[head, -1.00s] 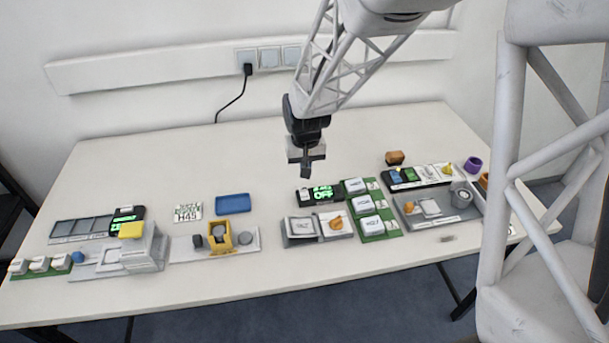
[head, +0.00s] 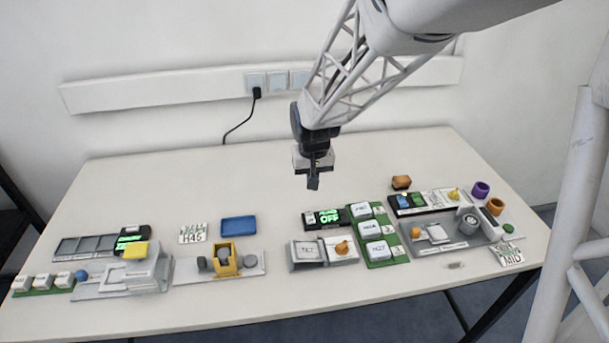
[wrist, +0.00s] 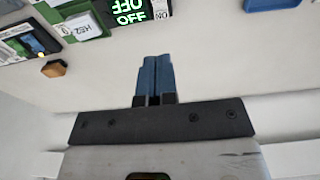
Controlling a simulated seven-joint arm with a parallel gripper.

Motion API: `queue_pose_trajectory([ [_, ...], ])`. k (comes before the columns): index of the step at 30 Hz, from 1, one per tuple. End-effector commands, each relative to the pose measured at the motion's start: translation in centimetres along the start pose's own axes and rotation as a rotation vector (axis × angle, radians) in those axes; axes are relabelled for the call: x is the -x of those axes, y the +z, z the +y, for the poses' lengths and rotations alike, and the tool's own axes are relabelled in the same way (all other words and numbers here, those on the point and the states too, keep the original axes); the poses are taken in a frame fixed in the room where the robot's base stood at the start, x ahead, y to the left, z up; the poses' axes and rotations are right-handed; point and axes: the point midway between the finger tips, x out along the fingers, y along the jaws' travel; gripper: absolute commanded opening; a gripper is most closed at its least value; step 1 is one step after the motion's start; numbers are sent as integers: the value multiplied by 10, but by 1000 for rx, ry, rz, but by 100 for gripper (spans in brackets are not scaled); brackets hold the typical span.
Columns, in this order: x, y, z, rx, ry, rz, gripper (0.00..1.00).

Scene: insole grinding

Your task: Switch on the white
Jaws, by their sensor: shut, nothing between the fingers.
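My gripper (head: 313,184) is shut and empty, hanging above the table behind the black display. Its blue fingers (wrist: 154,62) are together in the wrist view. The black display (head: 326,218) shows green text ending in OFF; it also shows upside down in the wrist view (wrist: 128,11). In front of it is a white-grey unit (head: 308,251) with a large key and an orange knob (head: 342,247). Beside it is a green board (head: 397,248) with white keys (head: 371,228). I cannot tell which white thing the task names.
At the right are another panel with a yellow knob (head: 454,193), a brown block (head: 401,182) and a grey tray unit (head: 440,236). At the left are a blue tray (head: 239,226), a yellow holder (head: 227,262) and a white machine (head: 140,272). The table's back is clear.

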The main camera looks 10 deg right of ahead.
Motion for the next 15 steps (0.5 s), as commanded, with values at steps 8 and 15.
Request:
queue_pose_trajectory([
  [8, 2, -5, 1, 1, -1, 68, 0],
  [15, 2, -5, 1, 0, -1, 74, 0],
])
